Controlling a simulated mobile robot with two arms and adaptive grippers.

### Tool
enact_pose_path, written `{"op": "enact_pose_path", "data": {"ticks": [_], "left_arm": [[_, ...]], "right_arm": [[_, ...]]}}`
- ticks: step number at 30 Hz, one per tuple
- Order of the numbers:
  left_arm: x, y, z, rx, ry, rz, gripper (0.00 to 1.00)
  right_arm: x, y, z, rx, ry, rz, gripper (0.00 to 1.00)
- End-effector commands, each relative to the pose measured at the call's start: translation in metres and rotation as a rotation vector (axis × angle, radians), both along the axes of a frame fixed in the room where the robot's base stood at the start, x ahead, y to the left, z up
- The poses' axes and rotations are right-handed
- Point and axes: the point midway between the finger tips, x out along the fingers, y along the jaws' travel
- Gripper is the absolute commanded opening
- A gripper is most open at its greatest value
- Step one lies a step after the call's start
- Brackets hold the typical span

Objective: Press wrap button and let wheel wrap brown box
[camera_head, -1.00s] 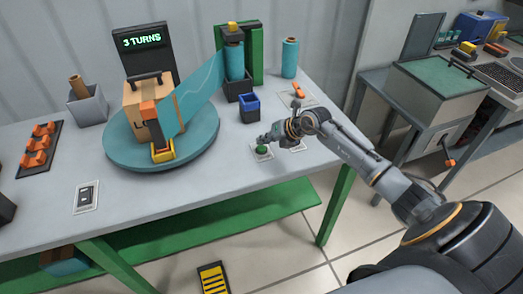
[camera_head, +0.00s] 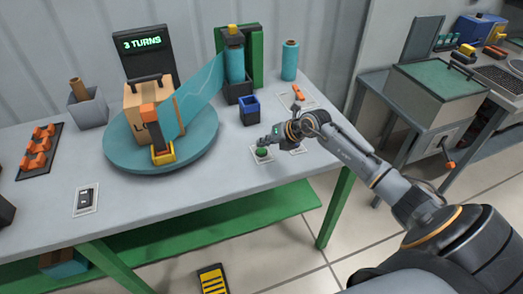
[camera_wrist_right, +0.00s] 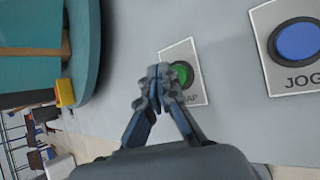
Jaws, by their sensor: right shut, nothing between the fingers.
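The brown box (camera_head: 142,108) stands on the teal round wheel (camera_head: 115,158), with a dark clamp on its top. Teal film (camera_head: 200,85) stretches from an orange and yellow holder (camera_head: 162,153) at the box's front to the film roll (camera_head: 234,60). The green wrap button (camera_head: 262,152) sits on a white plate at the table's front; it also shows in the right wrist view (camera_wrist_right: 181,73). My right gripper (camera_head: 268,141) is shut and empty, its tips close over the button and partly hiding its label. Contact cannot be told. My left gripper is out of view.
A blue jog button (camera_wrist_right: 298,40) lies beside the wrap button. A sign (camera_head: 142,43) reads "3 TURNS". A blue bin (camera_head: 249,112), a spare roll (camera_head: 290,60) and a grey bin (camera_head: 88,108) stand behind. A switch plate (camera_head: 86,198) is at left.

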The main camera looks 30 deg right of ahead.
Motion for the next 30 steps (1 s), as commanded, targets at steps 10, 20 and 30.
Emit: {"op": "enact_pose_path", "data": {"ticks": [10,20,30], "left_arm": [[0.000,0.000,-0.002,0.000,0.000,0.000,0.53],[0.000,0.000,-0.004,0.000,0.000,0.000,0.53],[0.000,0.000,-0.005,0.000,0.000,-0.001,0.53]], "right_arm": [[0.000,0.000,-0.004,-0.001,0.001,0.000,0.00],[0.000,0.000,-0.008,0.000,0.000,0.000,0.00],[0.000,0.000,-0.010,0.000,0.000,0.000,0.00]]}}
